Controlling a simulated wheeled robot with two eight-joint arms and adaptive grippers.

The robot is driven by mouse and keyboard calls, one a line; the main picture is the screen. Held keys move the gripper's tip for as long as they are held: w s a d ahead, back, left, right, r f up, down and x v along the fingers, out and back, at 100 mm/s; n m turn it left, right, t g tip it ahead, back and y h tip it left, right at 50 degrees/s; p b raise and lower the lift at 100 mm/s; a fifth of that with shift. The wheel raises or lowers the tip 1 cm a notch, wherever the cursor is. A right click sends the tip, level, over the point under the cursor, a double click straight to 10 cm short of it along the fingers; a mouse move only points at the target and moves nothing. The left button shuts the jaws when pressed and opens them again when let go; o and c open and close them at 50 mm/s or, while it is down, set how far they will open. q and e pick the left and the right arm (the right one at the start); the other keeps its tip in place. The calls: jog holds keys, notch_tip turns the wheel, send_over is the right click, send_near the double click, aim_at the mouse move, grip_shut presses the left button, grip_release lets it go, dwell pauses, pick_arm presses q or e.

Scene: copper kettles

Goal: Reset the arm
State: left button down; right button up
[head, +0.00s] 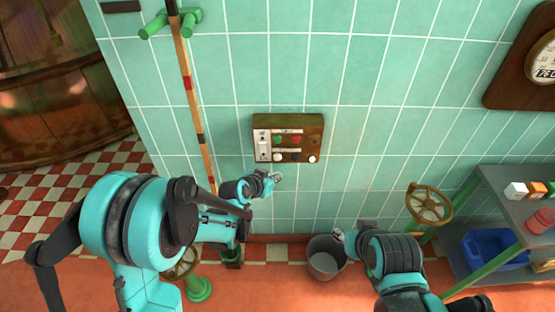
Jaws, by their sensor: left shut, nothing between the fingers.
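My left arm comes in from the left, and its gripper (275,177) is shut and empty. It is just below the wooden control panel (262,120) on the tiled wall, apart from it in the picture. The panel carries green, red and dark buttons and a white switch plate. My right gripper (339,236) shows at the lower middle, beside the rim of a grey bucket (324,262). Its fingers are small and partly hidden by my wrist, so I cannot tell whether it is open or shut.
A brass handwheel (429,203) stands right of my right arm. A metal shelf (497,183) at the right holds small blocks and a blue bin (494,249). A striped wooden pole (190,90) runs down the wall. A copper kettle (60,80) stands at the far left.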

dwell(0.5)
pick_arm(q)
jog(key=s+a+r+n+y, duration=0.3)
jog(key=s+a+r, duration=0.6)
jog(key=s, duration=0.3)
jog(key=s+a+n+g+y, duration=0.1)
jog(key=s+a, duration=0.3)
jog(key=s, duration=0.3)
jog(key=s+a+r+n+g+y, duration=0.1)
jog(key=s+a+n, duration=0.1)
jog(key=s+a, duration=0.2)
jog(key=s, duration=0.3)
jog(key=shift+a+y, duration=0.2)
jog(key=shift+y, duration=0.1)
jog(key=shift+s, duration=0.1)
